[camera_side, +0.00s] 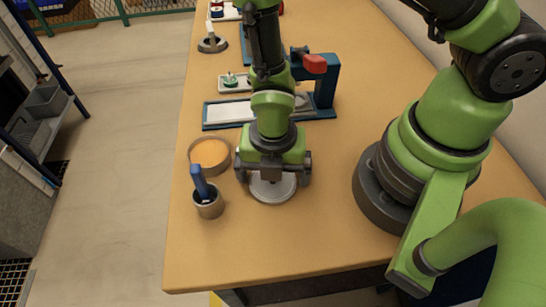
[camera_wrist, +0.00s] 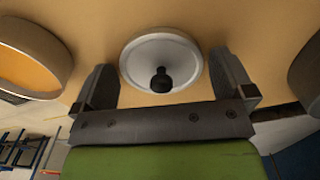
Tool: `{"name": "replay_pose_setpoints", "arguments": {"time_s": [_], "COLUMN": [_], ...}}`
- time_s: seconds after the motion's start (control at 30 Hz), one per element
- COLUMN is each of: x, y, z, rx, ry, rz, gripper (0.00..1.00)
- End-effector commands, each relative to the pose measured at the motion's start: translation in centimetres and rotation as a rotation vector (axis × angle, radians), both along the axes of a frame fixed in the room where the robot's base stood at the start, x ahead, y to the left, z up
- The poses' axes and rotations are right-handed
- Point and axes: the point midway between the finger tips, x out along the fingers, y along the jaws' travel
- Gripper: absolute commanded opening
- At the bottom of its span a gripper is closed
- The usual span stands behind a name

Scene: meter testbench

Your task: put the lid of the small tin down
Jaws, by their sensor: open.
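The lid is a round pale grey disc with a black knob; the lid (camera_side: 272,191) lies flat on the wooden table, apart from the tin, and also shows in the wrist view (camera_wrist: 137,62). The small tin (camera_side: 211,173) stands open to its left, round and orange inside; its wall also shows at the left of the wrist view (camera_wrist: 42,35). My gripper (camera_side: 272,177) is low over the lid, with its jaws apart. In the wrist view, my gripper (camera_wrist: 165,80) has one finger on each side of the lid and knob, with nothing held.
A small cup (camera_side: 209,207) with a blue-handled tool stands front left, close to the tin. A blue-framed press with a red handle (camera_side: 314,64) and a small tray (camera_side: 234,83) stand behind. The table's front area is clear.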

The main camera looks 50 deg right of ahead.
Motion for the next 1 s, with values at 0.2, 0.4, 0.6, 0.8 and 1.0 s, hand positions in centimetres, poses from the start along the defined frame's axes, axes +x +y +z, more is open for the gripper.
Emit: {"name": "replay_pose_setpoints", "arguments": {"time_s": [0.2, 0.4, 0.6, 0.8, 1.0], "x": [0.1, 0.1, 0.1, 0.1, 0.0], "y": [0.1, 0.1, 0.0, 0.0, -0.1], "z": [2.5, 6.2, 9.5, 11.6, 12.2], "rx": [0.003, 0.005, 0.002, 0.001, -0.002], "ry": [-0.005, -0.009, -0.007, -0.004, -0.001], "rz": [0.001, 0.0, 0.001, 0.001, 0.0], "gripper": [1.0, 1.0, 1.0, 1.0, 1.0]}}
